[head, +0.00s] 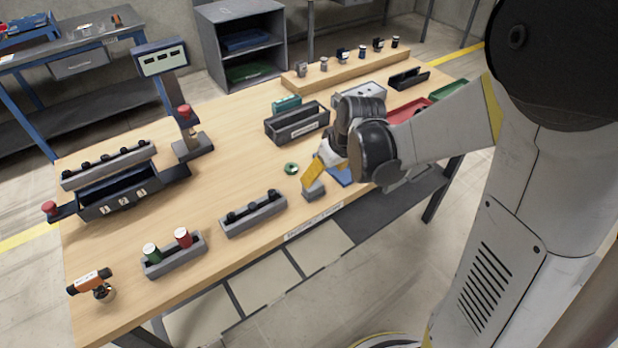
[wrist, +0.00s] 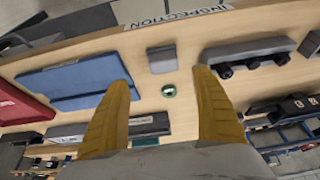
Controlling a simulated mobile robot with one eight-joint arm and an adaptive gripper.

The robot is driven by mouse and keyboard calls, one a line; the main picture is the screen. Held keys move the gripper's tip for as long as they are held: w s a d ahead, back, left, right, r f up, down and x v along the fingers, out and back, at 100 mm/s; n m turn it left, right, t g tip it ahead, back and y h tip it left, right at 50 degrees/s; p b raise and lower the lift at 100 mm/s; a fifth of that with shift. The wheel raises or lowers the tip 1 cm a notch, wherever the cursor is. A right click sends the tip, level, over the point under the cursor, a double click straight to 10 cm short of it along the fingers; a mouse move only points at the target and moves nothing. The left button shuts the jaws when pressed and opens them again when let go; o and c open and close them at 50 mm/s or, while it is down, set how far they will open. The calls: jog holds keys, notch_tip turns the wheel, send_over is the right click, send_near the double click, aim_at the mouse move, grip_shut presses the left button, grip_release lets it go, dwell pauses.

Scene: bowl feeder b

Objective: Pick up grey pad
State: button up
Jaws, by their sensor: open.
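The grey pad (wrist: 162,59) is a small grey block with a squarish top, standing near the table edge that carries the inspection label. In the wrist view it lies between and beyond my fingertips, apart from them. In the head view the grey pad (head: 314,190) shows just below my yellow fingers and is partly hidden by them. My gripper (head: 313,172) is open and empty above the table. Its two yellow fingers spread wide in the wrist view (wrist: 162,78).
A green ring (wrist: 168,91) lies close to the pad. A blue plate (wrist: 75,82) is on one side, and a grey rack with black knobs (wrist: 248,50) on the other. A dark bin (head: 297,124) and a red tray (head: 408,108) stand farther off.

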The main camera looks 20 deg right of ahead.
aim_at(314, 186)
jog(key=b+x, duration=0.1)
jog(key=x, duration=0.3)
jog(key=shift+w, duration=0.1)
jog(key=b+x, duration=0.2)
jog(key=x, duration=0.3)
jog(key=shift+a+f+b, duration=0.2)
jog(key=shift+a+b, duration=0.15)
jog(key=shift+b, duration=0.05)
jog(key=shift+s+r, duration=0.1)
jog(key=shift+s, duration=0.15)
jog(key=c, duration=1.3)
